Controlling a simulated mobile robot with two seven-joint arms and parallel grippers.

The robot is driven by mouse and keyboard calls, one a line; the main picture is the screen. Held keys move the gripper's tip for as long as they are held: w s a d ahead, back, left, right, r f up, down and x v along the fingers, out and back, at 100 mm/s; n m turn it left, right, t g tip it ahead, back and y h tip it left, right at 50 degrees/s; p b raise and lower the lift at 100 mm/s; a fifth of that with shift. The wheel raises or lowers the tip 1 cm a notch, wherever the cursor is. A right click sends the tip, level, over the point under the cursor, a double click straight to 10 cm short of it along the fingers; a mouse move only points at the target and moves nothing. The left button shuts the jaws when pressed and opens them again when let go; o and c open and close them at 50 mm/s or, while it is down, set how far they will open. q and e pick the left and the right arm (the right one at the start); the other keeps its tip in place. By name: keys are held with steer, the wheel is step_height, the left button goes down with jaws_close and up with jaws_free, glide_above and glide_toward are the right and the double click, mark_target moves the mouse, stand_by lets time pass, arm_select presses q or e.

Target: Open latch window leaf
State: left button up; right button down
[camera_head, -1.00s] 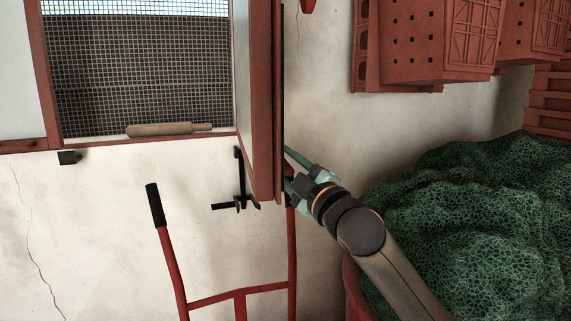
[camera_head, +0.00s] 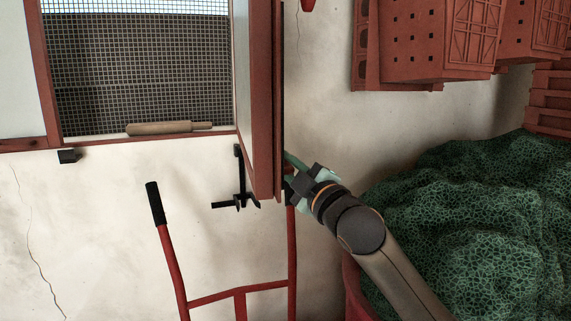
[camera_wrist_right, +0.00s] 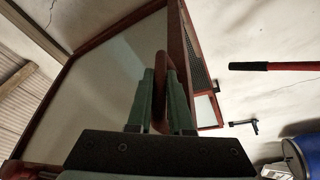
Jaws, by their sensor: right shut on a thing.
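The window leaf (camera_head: 258,110), red-brown framed with a pale pane, stands swung out from the wall at the right side of the window opening, seen nearly edge-on. It fills much of the right wrist view (camera_wrist_right: 105,85). My right gripper (camera_head: 292,172) is at the leaf's lower right side. In the wrist view its green fingers (camera_wrist_right: 160,100) are shut on a narrow red-brown part of the leaf, perhaps a handle. A black latch hook (camera_head: 240,190) is on the wall below the opening, left of the leaf's lower end. My left gripper is not in view.
The opening has a mesh screen (camera_head: 140,80) and a sill with a wooden roller (camera_head: 160,128). A red hand truck (camera_head: 175,265) stands below. Red crates (camera_head: 400,87) hang upper right, above a green netted heap (camera_head: 490,210). A blue drum (camera_wrist_right: 305,148) shows in the wrist view.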

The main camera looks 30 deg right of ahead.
stand_by(0.8)
steer(key=d+y, duration=0.1)
steer(key=d, duration=0.1)
steer(key=d+n, duration=0.1)
steer(key=d, duration=0.1)
steer(key=s+d+y, duration=0.1)
steer(key=shift+d+f+y+b, duration=0.25)
steer(key=shift+d+y+b, duration=0.05)
steer(key=shift+d+b, duration=0.1)
steer(key=c, duration=0.8)
jaws_free()
steer(key=shift+r+n, duration=0.15)
steer(key=shift+n, duration=0.15)
steer(key=shift+c, duration=0.2)
steer(key=shift+s, duration=0.1)
